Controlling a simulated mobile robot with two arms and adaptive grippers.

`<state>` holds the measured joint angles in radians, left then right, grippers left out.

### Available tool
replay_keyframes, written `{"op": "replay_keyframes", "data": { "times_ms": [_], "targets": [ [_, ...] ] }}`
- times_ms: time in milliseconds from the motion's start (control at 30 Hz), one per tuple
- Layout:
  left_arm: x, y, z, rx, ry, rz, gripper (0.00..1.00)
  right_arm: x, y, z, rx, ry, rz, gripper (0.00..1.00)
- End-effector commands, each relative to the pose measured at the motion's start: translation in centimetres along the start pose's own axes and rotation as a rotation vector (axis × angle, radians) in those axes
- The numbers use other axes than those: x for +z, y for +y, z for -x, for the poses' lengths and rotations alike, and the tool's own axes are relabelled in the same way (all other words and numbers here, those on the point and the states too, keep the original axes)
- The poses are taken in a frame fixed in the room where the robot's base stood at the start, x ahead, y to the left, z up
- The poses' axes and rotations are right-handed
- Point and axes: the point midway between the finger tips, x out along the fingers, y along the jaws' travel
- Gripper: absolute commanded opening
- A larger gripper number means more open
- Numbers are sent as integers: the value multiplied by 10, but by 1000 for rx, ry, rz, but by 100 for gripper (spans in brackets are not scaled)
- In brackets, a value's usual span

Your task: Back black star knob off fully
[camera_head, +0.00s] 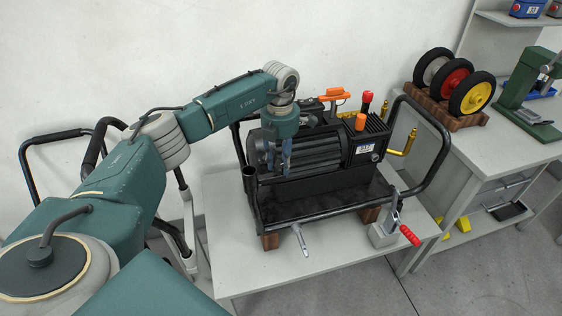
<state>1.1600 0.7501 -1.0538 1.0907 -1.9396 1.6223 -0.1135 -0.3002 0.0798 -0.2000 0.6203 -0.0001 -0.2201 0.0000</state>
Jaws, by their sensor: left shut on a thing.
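The pump unit (325,150), a black finned machine in a tubular black frame, stands on a light grey table. My left arm comes in from the left, and my left gripper (277,166) points down at the left part of the machine. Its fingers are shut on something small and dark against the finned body. This appears to be the black star knob, but the fingers and the dark background hide it, so its shape and thread do not show. My right gripper is not in view.
The frame's tube handle (440,140) rises at the right. A red-handled toggle clamp (385,232) and a grey lever (299,240) are at the table's front. Wheels on a wooden rack (447,104) and a green press (520,90) stand on the right bench.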

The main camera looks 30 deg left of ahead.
Motion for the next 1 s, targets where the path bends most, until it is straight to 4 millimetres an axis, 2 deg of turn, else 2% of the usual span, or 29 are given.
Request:
{"op": "replay_keyframes", "data": {
  "times_ms": [33,1000],
  "targets": [
    [-6,0,-5,-3,21,25,7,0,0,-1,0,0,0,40],
    [-6,-4,-6,-2,23,477,7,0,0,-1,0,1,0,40]
  ]
}}
